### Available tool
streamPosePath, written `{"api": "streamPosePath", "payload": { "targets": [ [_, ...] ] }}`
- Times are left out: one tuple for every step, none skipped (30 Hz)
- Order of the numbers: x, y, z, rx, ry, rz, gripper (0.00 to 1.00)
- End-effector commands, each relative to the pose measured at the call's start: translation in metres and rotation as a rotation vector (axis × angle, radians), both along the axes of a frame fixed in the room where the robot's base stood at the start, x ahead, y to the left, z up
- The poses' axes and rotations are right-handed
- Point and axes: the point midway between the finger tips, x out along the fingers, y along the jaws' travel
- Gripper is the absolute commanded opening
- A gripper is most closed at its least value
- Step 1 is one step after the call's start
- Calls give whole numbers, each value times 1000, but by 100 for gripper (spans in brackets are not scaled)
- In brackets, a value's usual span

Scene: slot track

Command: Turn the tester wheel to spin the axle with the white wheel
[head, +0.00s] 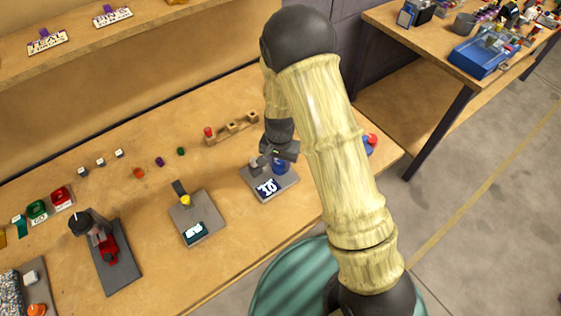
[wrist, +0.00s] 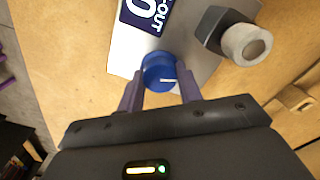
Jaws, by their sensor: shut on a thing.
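The tester is a grey plate (wrist: 207,72) on the wooden bench, and it also shows in the head view (head: 286,187). A round blue wheel (wrist: 158,70) with a short white mark sits near its edge. My gripper (wrist: 160,82) is shut on the blue wheel, one finger on each side. In the head view my gripper (head: 280,154) is over the plate and partly covers the blue wheel (head: 281,167).
A dark sign (head: 267,187) with white lettering lies on the plate. Another grey station (head: 197,216) with a yellow part and a red-and-black device (head: 106,247) stand to the left. A wooden peg row (head: 232,128) is behind. The bench's front edge is close.

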Motion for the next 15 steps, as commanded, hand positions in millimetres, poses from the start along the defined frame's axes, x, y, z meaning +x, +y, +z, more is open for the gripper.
{"api": "streamPosePath", "payload": {
  "targets": [
    [5,1,3,3,-16,-1,12],
    [5,1,3,3,-16,-1,12],
    [6,0,3,3,-16,-1,12],
    [6,0,3,3,-16,0,12],
    [6,0,3,3,-16,0,41],
    [5,0,3,2,-16,0,49],
    [5,0,3,2,-14,0,55],
    [4,0,2,3,-13,0,57],
    [4,0,2,2,-11,0,57],
    [3,0,2,1,-10,1,57],
    [3,0,2,2,-9,1,57],
    [3,0,1,1,-8,1,57],
    [2,0,1,2,-7,1,57],
    [2,0,1,1,-7,1,57],
    [2,0,1,1,-6,2,57]
  ]
}}
